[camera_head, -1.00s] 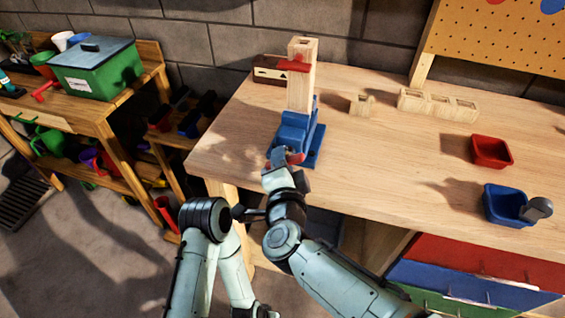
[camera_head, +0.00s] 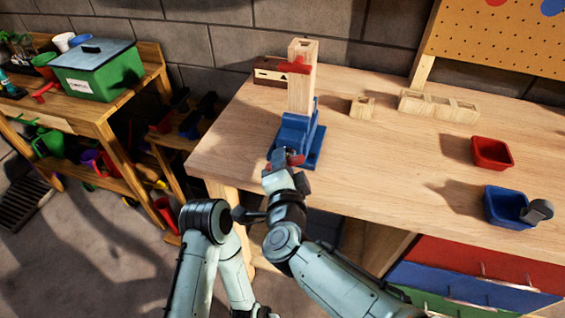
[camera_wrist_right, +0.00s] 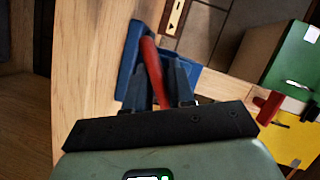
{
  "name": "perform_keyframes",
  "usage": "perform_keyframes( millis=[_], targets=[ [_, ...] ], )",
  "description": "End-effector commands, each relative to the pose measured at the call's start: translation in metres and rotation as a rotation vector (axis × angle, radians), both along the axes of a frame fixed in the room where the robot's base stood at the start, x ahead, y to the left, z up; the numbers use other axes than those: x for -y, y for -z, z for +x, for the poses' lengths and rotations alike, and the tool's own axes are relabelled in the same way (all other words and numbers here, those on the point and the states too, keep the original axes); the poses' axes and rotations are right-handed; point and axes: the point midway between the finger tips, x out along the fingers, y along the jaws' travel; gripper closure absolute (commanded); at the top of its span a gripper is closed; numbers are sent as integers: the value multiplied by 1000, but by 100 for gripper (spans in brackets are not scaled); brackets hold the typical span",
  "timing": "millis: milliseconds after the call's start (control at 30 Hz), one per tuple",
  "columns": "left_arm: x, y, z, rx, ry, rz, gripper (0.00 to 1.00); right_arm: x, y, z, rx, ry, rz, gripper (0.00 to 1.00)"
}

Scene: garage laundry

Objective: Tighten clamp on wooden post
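The clamp (camera_head: 297,133) is a blue vise near the left front edge of the workbench. A red handle (camera_head: 296,159) is at the clamp's front. My right gripper (camera_head: 283,158) is at this handle, low in front of the clamp. In the right wrist view the handle (camera_wrist_right: 152,68) passes between the two dark fingers of my right gripper (camera_wrist_right: 160,82), which look spread with a gap beside it.
On the workbench (camera_head: 390,150) are small wooden blocks (camera_head: 437,106), a red bin (camera_head: 491,153) and a blue bin (camera_head: 507,207) to the right. Drawers (camera_head: 480,280) are below. A second bench at left holds a green box (camera_head: 97,72). The bench's middle is clear.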

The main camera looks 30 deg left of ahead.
Motion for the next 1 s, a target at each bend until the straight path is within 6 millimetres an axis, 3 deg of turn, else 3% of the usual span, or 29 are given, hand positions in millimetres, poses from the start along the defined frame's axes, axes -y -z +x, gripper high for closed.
perform_keyframes(
  millis=[67,367,1000],
  targets=[
    [0,0,0,0,0,0,60,-2,2,-2,-5,-6,0,60],
    [0,-1,0,0,0,0,60,-1,1,-5,-6,-7,0,60],
    [0,-14,1,5,0,0,60,19,-15,-42,-2,-6,1,60]
  ],
)
